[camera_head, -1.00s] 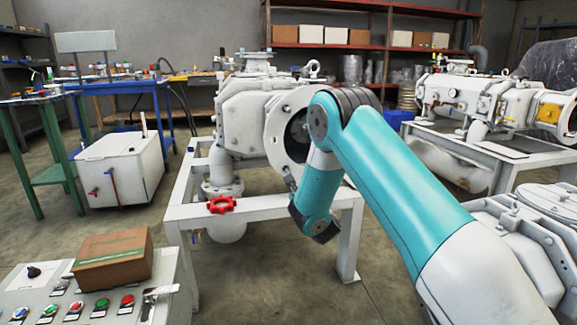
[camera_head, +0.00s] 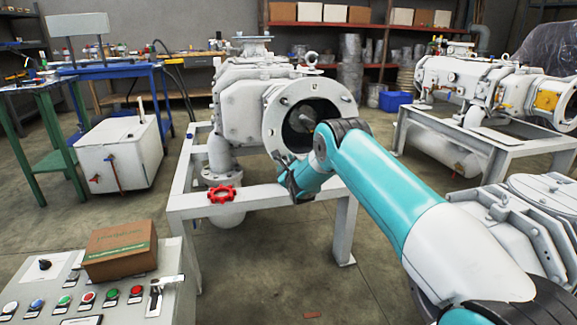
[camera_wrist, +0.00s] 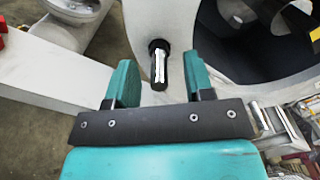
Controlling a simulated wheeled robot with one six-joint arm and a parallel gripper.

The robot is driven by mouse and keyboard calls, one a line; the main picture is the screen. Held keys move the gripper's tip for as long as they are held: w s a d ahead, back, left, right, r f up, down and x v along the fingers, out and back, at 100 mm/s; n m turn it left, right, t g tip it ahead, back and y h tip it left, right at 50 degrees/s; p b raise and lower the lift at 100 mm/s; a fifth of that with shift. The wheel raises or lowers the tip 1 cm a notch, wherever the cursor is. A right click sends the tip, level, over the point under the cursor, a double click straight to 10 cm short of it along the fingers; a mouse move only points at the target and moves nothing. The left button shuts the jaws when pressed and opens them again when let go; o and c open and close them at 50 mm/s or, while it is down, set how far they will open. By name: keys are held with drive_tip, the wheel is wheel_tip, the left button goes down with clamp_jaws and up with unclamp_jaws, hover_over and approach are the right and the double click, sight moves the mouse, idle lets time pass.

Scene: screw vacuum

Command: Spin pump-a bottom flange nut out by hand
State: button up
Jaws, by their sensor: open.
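Pump-a (camera_head: 245,100) is a pale grey casing on a white frame, with an open round flange (camera_head: 347,86) facing me. In the wrist view, a dark nut (camera_wrist: 159,45) on a stud with a bright shank sits at the lower edge of the flange face (camera_wrist: 210,40). My gripper (camera_wrist: 161,78) is open, its teal fingers on either side of the stud. Whether a finger touches it cannot be told. In the head view my gripper (camera_head: 284,172) is at the flange's lower left, and the nut is not clear there.
A red handwheel (camera_head: 221,193) stands left of my gripper, by the white frame rail (camera_head: 185,206). A control panel (camera_head: 110,290) with a cardboard box (camera_head: 120,250) is at front left. A second pump (camera_head: 470,85) stands at right. Floor below is mostly clear.

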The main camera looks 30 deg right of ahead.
drive_tip(key=shift+x, duration=0.8)
